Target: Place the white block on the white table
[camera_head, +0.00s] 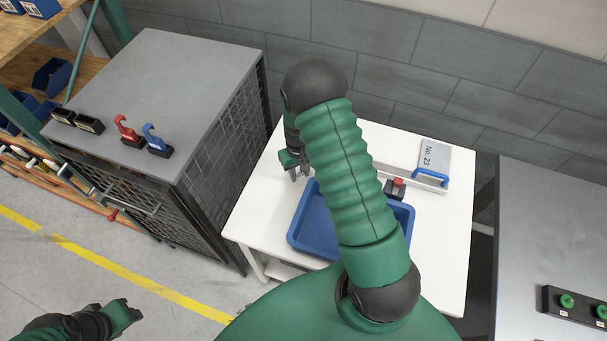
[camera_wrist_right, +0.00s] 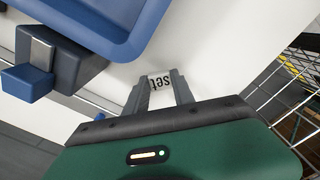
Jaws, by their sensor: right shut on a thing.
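My right gripper (camera_head: 298,174) is over the left part of the white table (camera_head: 262,212), left of a blue tray. In the right wrist view its fingers (camera_wrist_right: 165,92) are shut on a white block (camera_wrist_right: 160,82) with black lettering that reads upside down. The block's outline blends with the white surface behind it, so I cannot tell whether it touches the table. In the head view the block is not clearly visible. My left gripper (camera_head: 128,312) is at the lower left over the floor, away from the table; its jaws are not clear.
The blue tray (camera_head: 300,232) is on the table, partly behind my right arm. A panel marked No. 23 (camera_head: 430,158) with a blue handle and a red-topped dark part (camera_head: 396,187) are at the back right. A grey cabinet (camera_head: 165,85) is left; a grey bench (camera_head: 550,220) is right.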

